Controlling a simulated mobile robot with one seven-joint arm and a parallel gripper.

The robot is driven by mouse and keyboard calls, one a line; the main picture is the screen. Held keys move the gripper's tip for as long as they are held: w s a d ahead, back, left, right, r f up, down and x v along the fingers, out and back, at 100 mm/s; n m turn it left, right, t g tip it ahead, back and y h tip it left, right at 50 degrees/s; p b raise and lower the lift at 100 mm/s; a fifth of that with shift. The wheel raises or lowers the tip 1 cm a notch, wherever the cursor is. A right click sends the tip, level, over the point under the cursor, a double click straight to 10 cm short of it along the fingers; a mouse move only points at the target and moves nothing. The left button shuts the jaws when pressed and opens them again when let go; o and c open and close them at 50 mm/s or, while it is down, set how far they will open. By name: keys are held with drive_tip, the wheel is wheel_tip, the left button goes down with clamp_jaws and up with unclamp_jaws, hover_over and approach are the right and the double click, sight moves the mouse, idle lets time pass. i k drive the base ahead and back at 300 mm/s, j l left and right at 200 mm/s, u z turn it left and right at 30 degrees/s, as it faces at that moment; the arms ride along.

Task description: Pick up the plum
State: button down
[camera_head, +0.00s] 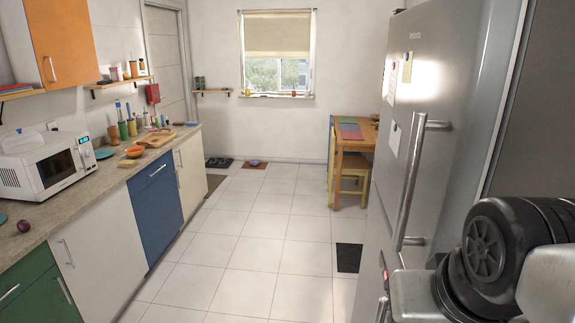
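The plum (24,226) is a small dark purple-red round fruit. It lies on the stone-look countertop (78,186) at the far left, close to the counter's front edge and in front of the microwave. Nothing touches it that I can see. Part of my arm shows at the lower right, beside the fridge and far across the floor from the plum. My gripper's fingers are not in this view.
A white microwave (45,163) stands behind the plum. An orange bowl (135,151) and a cutting board (156,139) are farther along the counter. A steel fridge (432,130) rises on the right. The tiled floor (240,245) between is clear.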

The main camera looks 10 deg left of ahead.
sight(23, 225)
drive_tip(key=k+u, duration=0.1)
drive_tip(key=u, duration=1.15)
drive_tip(key=i+l+u, duration=0.1)
drive_tip(key=u, duration=0.65)
drive_tip(key=i+z, duration=0.2)
drive_tip(key=i, duration=1.6)
drive_tip(key=i+l+u, duration=0.1)
drive_tip(key=i+u, duration=0.25)
drive_tip(key=i, duration=0.15)
drive_tip(key=i+l+u, duration=0.25)
drive_tip(key=i+u, duration=0.15)
drive_tip(key=i, duration=0.15)
drive_tip(key=i+l+u, duration=0.35)
drive_tip(key=i+l, duration=0.05)
drive_tip(key=i, duration=0.05)
